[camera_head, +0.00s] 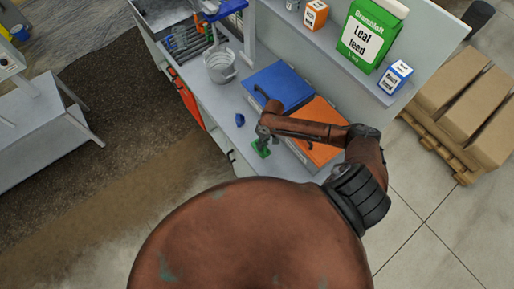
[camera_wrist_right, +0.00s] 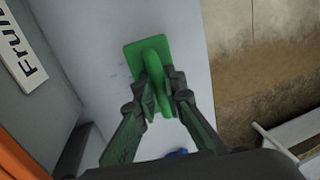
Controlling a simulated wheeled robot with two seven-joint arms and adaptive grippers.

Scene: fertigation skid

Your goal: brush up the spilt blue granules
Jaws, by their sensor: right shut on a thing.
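My right gripper (camera_head: 263,139) is over the grey bench top, its arm reaching in from the right. It is shut on a green brush (camera_head: 261,149), a flat rectangular block with a raised handle. In the right wrist view the fingers (camera_wrist_right: 165,100) close on the handle of the green brush (camera_wrist_right: 147,58), whose block is low over or on the bench top; I cannot tell if it touches. Faint dark specks (camera_wrist_right: 118,73) lie left of the brush; they are too small to identify as granules. My left gripper is not in view.
A small blue object (camera_head: 239,119) is on the bench near the front edge. A blue box (camera_head: 278,86) and an orange box (camera_head: 318,131) stand behind the brush. A grey bucket (camera_head: 220,67) stands further left. The shelf holds a green Leaf feed pack (camera_head: 365,38).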

